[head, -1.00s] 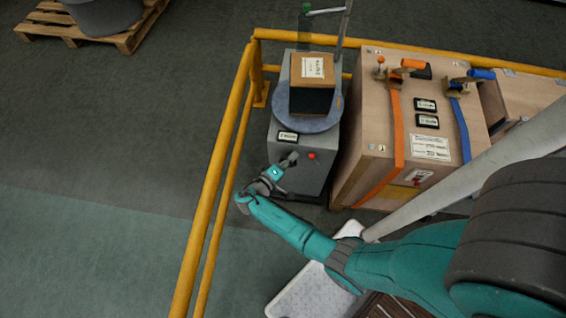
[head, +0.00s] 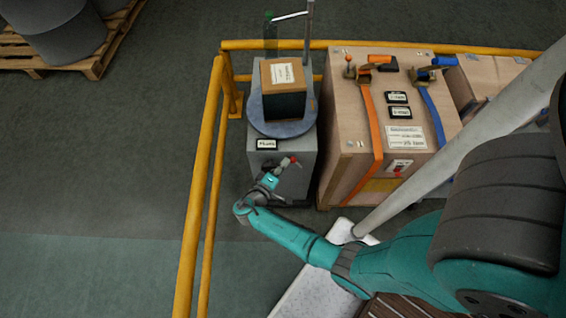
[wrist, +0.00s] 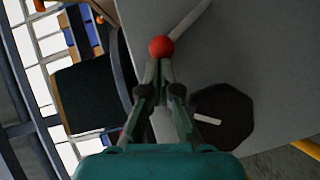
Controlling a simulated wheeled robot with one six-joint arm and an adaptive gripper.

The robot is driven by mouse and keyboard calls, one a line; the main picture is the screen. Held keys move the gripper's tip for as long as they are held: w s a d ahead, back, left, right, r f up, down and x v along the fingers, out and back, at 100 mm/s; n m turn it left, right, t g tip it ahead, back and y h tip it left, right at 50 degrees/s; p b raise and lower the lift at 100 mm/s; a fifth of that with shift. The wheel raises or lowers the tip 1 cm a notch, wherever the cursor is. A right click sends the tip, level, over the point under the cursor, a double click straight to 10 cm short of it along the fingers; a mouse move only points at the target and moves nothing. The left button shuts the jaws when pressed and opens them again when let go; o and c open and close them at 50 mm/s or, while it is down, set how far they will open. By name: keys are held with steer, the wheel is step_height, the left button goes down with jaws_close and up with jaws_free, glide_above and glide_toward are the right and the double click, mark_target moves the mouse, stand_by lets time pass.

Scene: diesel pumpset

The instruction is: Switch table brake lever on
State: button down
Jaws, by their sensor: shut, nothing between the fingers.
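The table brake lever is a pale rod with a red ball knob (wrist: 161,46) on the front of a grey pedestal (head: 300,182). In the wrist view the rod runs up and right from the knob. My gripper (wrist: 160,64) is shut and empty, its fingertips right at the knob; I cannot tell whether they touch it. In the head view my gripper (head: 283,166) sits in front of the pedestal, close to the red knob (head: 293,160). The pedestal's round blue-grey table (head: 270,127) carries a box (head: 284,76).
A yellow rail (head: 205,190) runs along the left and back. A wooden crate (head: 345,115) with orange and blue straps stands close to the pedestal's right. A dark round knob with a white pointer (wrist: 222,116) is near my fingers. Open floor lies left of the rail.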

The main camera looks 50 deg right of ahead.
steer(key=shift+s+d+r, duration=0.1)
steer(key=shift+s+r, duration=0.05)
steer(key=shift+s, duration=0.05)
steer(key=shift+s+d+r+m+y, duration=0.4)
steer(key=shift+s+r+m+y, duration=0.1)
steer(key=shift+m+y, duration=0.25)
steer(key=shift+s+d+r+m+t+y, duration=0.45)
steer(key=shift+s+d+m+t+y, duration=0.15)
steer(key=shift+s+m, duration=0.25)
steer(key=shift+s+d+r+m+t+y, duration=0.15)
steer(key=shift+s+d+m+t+y, duration=0.15)
steer(key=shift+s+d+m+y, duration=0.3)
steer(key=shift+s+d+r+m+t+y, duration=0.1)
steer(key=shift+s+d+m+t+y, duration=0.3)
steer(key=shift+s+m, duration=0.25)
steer(key=shift+w, duration=0.1)
steer(key=shift+r, duration=0.1)
steer(key=shift+r, duration=0.7)
